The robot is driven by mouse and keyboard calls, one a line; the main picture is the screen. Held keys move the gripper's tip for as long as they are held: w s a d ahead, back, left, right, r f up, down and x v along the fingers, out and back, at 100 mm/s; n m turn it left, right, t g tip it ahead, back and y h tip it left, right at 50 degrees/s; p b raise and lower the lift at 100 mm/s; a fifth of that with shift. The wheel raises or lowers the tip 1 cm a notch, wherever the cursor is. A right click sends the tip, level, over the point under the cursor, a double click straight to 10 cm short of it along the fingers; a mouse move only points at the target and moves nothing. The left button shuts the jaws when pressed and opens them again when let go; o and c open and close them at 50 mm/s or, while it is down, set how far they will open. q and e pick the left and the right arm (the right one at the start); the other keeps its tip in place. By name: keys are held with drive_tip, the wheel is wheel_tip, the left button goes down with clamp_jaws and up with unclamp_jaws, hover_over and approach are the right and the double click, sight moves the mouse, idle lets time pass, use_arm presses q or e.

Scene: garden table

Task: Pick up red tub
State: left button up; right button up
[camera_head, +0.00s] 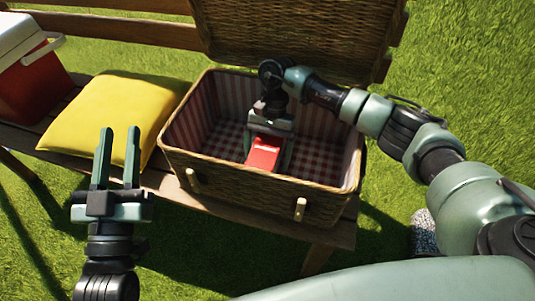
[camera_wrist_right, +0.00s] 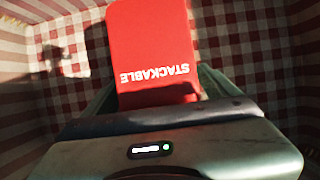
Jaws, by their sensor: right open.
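The red tub (camera_head: 264,152) is inside the wicker basket (camera_head: 238,192), on its red-and-white checked lining. My right gripper (camera_head: 267,160) reaches down into the basket, with its fingers on either side of the tub. In the right wrist view the tub (camera_wrist_right: 153,50) fills the upper middle and shows the white word "STACKABLE". The right gripper is open; its fingertips are mostly hidden behind the tub and the gripper body. My left gripper (camera_head: 117,158) is open and empty, pointing up in front of the bench, left of the basket.
The basket stands on a wooden bench (camera_head: 330,232) with its lid (camera_head: 300,35) open at the back. A yellow cushion (camera_head: 115,112) lies left of the basket. A red and white cooler (camera_head: 25,80) stands at the far left. Grass (camera_head: 470,50) surrounds the bench.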

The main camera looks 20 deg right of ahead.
drive_tip(key=shift+s+a+f, duration=0.1)
drive_tip(key=shift+s+f, duration=0.05)
drive_tip(key=shift+f, duration=0.25)
drive_tip(key=shift+c, duration=0.3)
clamp_jaws()
drive_tip(key=shift+r, duration=0.1)
